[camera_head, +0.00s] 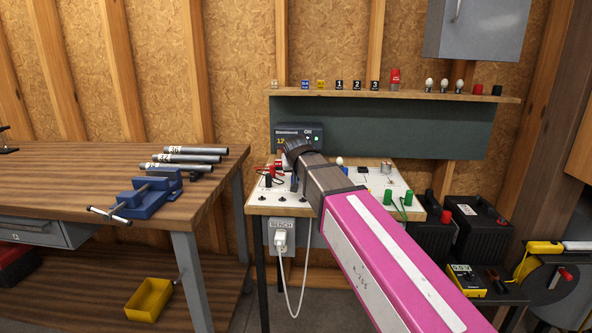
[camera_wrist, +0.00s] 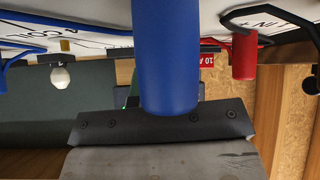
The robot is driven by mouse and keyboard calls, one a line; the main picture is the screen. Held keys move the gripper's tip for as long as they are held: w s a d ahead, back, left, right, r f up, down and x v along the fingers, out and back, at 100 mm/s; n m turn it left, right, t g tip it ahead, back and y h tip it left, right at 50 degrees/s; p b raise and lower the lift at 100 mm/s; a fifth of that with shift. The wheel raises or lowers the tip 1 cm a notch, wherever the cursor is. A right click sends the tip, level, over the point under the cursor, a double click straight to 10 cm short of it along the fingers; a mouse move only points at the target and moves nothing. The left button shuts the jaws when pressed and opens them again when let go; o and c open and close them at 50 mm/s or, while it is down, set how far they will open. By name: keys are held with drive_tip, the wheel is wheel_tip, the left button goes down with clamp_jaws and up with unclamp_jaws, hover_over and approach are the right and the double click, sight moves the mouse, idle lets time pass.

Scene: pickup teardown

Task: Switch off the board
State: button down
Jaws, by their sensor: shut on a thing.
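The white board (camera_head: 352,178) stands against the back wall on a small wooden bench, with plugs, leads and small black parts on its top. My gripper (camera_head: 291,160) is over the board's left part, just in front of the supply. In the wrist view my gripper (camera_wrist: 165,118) is shut on a thick blue plug (camera_wrist: 167,60), which reaches up to the board's white face. A red plug (camera_wrist: 244,57) with a red lead is to its right. My arm hides the board's middle.
A white plug (camera_head: 280,238) sits in a box marked BENCH (camera_head: 276,224) below the board. A workbench (camera_head: 214,187) with a blue vice (camera_head: 145,199) and grey pipes is at left. A shelf (camera_head: 430,96) with small parts is above. Black batteries (camera_head: 479,225) stand at right.

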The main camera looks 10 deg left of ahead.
idle(0.4)
drive_tip(key=c, duration=1.2)
unclamp_jaws()
drive_tip(key=shift+s+r, duration=0.1)
drive_tip(key=v, duration=1)
drive_tip(key=shift+s+d+r, duration=0.1)
drive_tip(key=shift+s+r, duration=0.05)
drive_tip(key=shift+s, duration=0.05)
